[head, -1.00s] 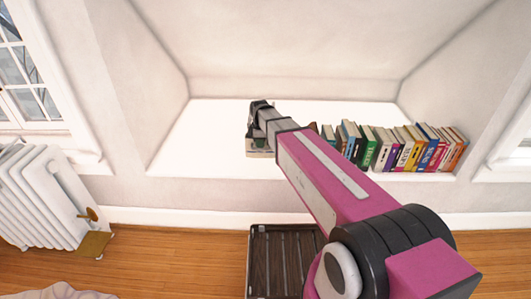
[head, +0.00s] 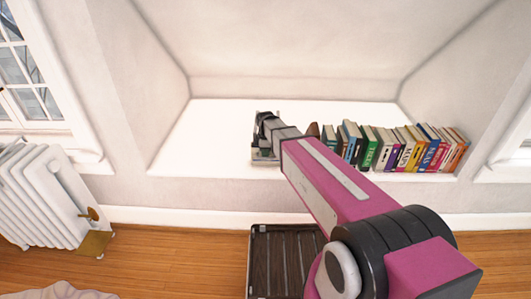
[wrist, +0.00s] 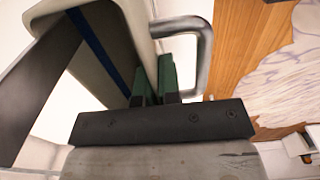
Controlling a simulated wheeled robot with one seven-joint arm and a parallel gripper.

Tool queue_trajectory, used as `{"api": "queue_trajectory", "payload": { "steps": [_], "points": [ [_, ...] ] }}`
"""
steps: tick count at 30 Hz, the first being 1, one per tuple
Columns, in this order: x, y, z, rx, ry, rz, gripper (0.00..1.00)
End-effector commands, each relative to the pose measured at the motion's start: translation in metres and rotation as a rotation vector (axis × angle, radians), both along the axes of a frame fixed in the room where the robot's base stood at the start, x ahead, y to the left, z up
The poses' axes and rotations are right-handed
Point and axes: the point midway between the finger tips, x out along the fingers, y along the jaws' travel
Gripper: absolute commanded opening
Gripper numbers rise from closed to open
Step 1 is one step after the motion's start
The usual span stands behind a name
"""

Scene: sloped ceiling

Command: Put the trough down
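The trough (wrist: 112,45) is a pale, box-like thing with a blue stripe and a grey metal handle (wrist: 206,48), large in the wrist view. My gripper (wrist: 155,82) has its green-padded fingers close together around the trough's edge, beside the handle. In the head view the trough (head: 262,158) shows small beneath my gripper (head: 264,140), at the front of the white window ledge (head: 205,140). My gripper hides most of it there. I cannot tell whether its underside touches the ledge.
A row of upright books (head: 400,148) stands on the ledge to the right, with my arm just in front of its left end. The ledge is clear to the left. A dark slatted crate (head: 256,265) stands on the floor below. A white radiator (head: 40,195) is at the left.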

Motion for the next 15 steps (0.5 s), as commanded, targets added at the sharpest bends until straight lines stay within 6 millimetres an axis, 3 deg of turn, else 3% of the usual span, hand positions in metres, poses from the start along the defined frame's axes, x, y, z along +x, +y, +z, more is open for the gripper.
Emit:
{"api": "queue_trajectory", "payload": {
  "steps": [2,3,4,5,15],
  "points": [
    [0.0002,0.0,-0.0022,0.0,0.0,0.0,0.0],
    [0.0001,0.0,-0.002,0.0,0.0,0.0,0.17],
    [0.0001,0.0,-0.0019,0.0,0.0,0.0,0.27],
    [0.0001,0.0,-0.0019,0.0,0.0,0.0,0.3],
    [-0.0001,-0.0001,0.0013,0.0,0.0,0.0,0.3]
  ]
}}
